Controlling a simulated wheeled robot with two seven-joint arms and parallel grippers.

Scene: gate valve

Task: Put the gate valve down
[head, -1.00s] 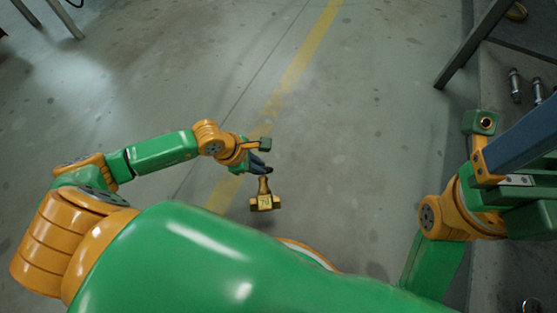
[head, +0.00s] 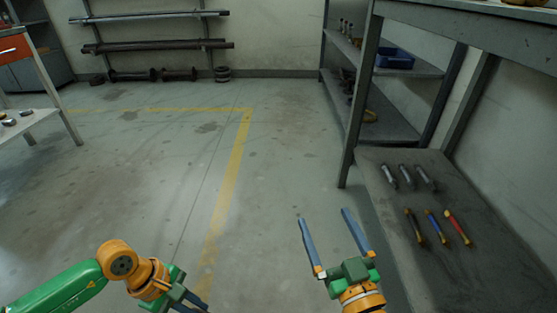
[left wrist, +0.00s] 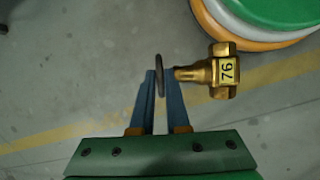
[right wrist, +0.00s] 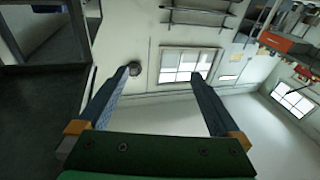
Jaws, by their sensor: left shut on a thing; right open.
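My left gripper (left wrist: 161,74) is shut on the handwheel, and the body sticks out to the right of the fingers, over the floor. In the head view my left gripper (head: 200,303) is at the bottom edge, and the valve is out of the frame. My right gripper (head: 323,215) is open and empty, its fingers pointing away over the floor. The right wrist view shows nothing between its fingers (right wrist: 160,74).
A grey bench (head: 440,15) stands at the right, its low shelf (head: 385,230) holding several grey and coloured cylindrical parts. A shelf with a blue bin (head: 393,58) is behind it. A table (head: 35,118) is at the far left. The floor (head: 265,170) between is clear.

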